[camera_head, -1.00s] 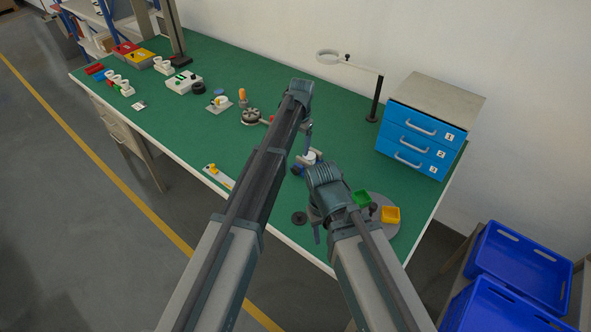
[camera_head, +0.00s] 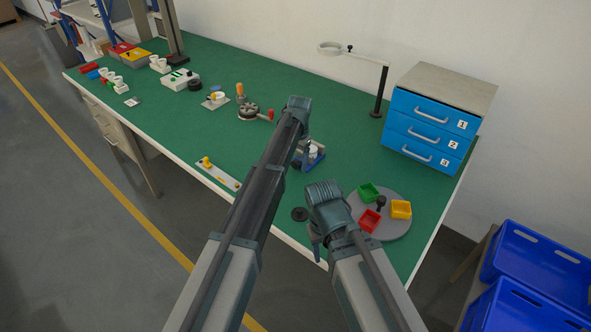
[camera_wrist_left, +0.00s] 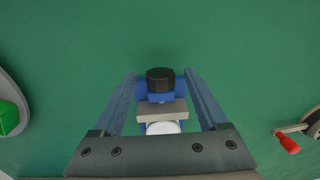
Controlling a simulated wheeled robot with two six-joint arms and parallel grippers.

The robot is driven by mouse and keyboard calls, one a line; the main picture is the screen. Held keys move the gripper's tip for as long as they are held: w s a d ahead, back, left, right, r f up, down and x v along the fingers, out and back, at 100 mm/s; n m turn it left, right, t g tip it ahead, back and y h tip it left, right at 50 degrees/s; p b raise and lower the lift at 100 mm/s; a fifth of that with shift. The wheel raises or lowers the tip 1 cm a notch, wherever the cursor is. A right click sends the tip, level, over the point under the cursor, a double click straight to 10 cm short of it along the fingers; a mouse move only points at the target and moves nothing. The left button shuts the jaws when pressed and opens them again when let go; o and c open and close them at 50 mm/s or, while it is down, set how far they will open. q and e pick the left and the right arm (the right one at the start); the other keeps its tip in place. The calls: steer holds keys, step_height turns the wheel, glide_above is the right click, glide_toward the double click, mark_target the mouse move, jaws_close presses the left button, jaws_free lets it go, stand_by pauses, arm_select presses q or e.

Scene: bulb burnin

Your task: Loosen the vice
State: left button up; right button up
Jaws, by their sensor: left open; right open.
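The vice is a small blue block (camera_head: 317,160) with a pale round thing on it, on the green bench beside my left arm. In the left wrist view the vice (camera_wrist_left: 178,84) has a black knob (camera_wrist_left: 160,80), a grey jaw bar (camera_wrist_left: 160,112) and a white round piece (camera_wrist_left: 162,128), partly hidden by my gripper body. My left gripper (camera_wrist_left: 160,76) is open above the vice, with one finger on each side of it. Contact cannot be told. My right gripper (camera_head: 317,248) is open near the bench's front edge, apart from the vice and mostly hidden by its own wrist.
A grey round turntable (camera_head: 396,226) with green, red and yellow bins stands right of my right gripper. A black disc (camera_head: 299,214) lies near the front edge. A crank device with a red handle (camera_head: 270,115) is behind left. A blue drawer unit (camera_head: 430,125) stands at the right.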

arm_select(q)
steer(key=shift+f, duration=0.3)
arm_select(e)
steer(key=shift+f, duration=0.35)
arm_select(q)
jaws_close()
steer(key=shift+w+a+g+h, duration=0.2)
steer(key=shift+g+h, duration=0.4)
steer(key=shift+h, duration=0.3)
arm_select(e)
steer(key=shift+f, duration=0.1)
arm_select(q)
steer(key=shift+s+g+h, duration=0.1)
steer(key=shift+g+h, duration=0.2)
jaws_free()
steer(key=shift+r, duration=0.15)
